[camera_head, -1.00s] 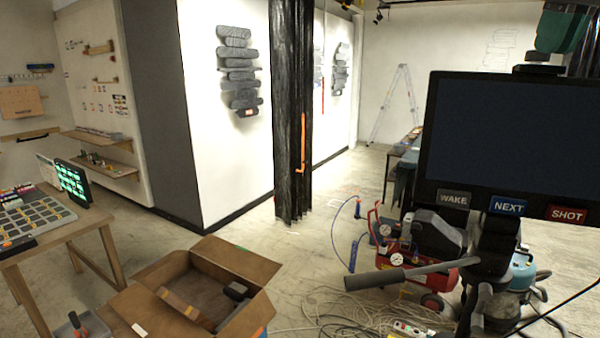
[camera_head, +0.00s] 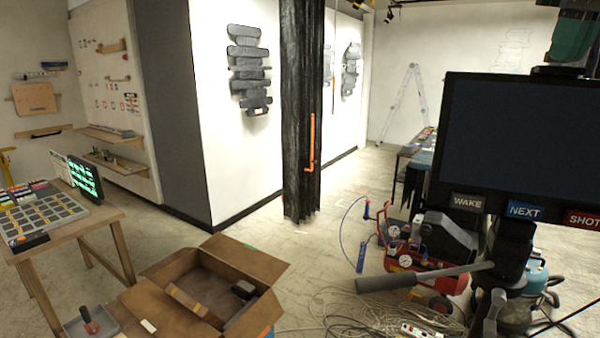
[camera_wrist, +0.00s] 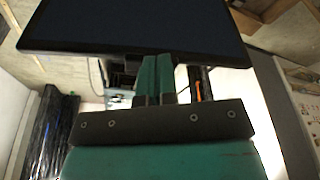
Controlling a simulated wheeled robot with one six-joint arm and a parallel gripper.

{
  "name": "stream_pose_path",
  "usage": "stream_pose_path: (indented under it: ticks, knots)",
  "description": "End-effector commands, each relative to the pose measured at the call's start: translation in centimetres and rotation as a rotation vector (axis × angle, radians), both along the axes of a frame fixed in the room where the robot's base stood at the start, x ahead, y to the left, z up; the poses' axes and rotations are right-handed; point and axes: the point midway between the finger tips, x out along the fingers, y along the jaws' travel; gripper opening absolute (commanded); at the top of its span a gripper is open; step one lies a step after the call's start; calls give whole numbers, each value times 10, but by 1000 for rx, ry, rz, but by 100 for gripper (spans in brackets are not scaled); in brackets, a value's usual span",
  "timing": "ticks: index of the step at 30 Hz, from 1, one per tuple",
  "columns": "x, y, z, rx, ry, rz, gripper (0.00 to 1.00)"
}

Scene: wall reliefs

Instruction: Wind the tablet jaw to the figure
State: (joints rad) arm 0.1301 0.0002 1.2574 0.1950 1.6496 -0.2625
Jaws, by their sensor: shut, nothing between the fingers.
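A large dark screen (camera_head: 525,140) stands at the right in the head view, with WAKE (camera_head: 467,202), NEXT (camera_head: 524,209) and SHOT (camera_head: 584,218) tags along its lower edge. Below it is a dark stand with a grey bar handle (camera_head: 420,279) reaching left. A smaller tablet with a green-lit display (camera_head: 85,178) stands on the left table. No jaw or figure can be made out on either. My gripper (camera_wrist: 158,60) is shut and empty in the wrist view, its teal fingers side by side. The dark screen (camera_wrist: 130,25) lies across the top there; contact cannot be told.
An open cardboard box (camera_head: 215,285) stands at front left by the wooden table (camera_head: 100,222). A red compressor (camera_head: 400,285) and loose cables (camera_head: 340,312) lie on the floor near the stand.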

Motion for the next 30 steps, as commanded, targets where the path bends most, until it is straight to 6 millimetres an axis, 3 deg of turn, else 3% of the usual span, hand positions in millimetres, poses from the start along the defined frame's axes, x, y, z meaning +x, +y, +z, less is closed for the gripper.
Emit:
stream_pose_path:
  ticks: [14,24,30]
  knots:
    - [-1,-2,63,-2,-15,-9,0]
    - [-1,-2,64,-2,-17,-10,0]
    - [4,-28,74,-2,-18,-15,0]
